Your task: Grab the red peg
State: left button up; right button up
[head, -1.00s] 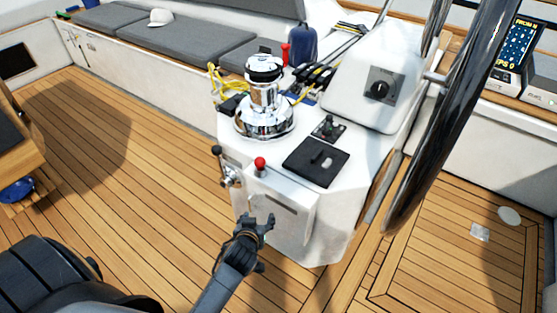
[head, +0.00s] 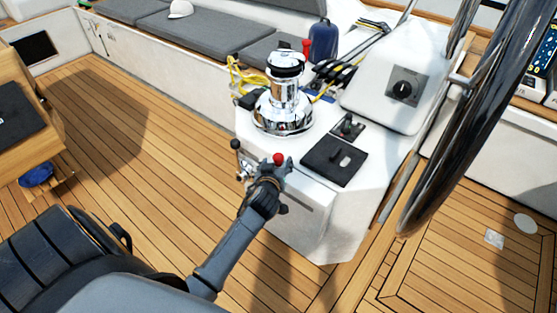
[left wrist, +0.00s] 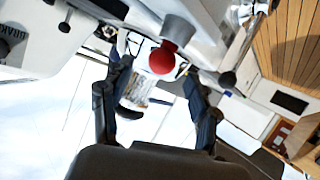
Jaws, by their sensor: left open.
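The red peg (head: 278,158) has a round red top and stands at the near edge of the white console (head: 315,215). In the left wrist view, its red ball (left wrist: 162,60) and a grey stem show just beyond and between the fingertips. My left gripper (head: 275,167) is open at the peg, with a finger on either side in the picture. The fingers (left wrist: 157,75) do not appear closed on it. In the head view the gripper hides the peg's lower part. My right gripper is not in view.
A black-knobbed lever (head: 236,146) stands just left of the peg. A chrome winch (head: 284,100) and a black panel (head: 334,160) are on the console behind it. The steering wheel (head: 455,130) is to the right. Wooden deck (head: 150,160) lies open to the left.

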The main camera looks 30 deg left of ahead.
aim_at(277, 160)
pick_arm(q)
jog(key=x, duration=0.5)
jog(key=shift+f, duration=0.15)
jog(key=shift+s, duration=0.1)
jog(key=c, duration=1.2)
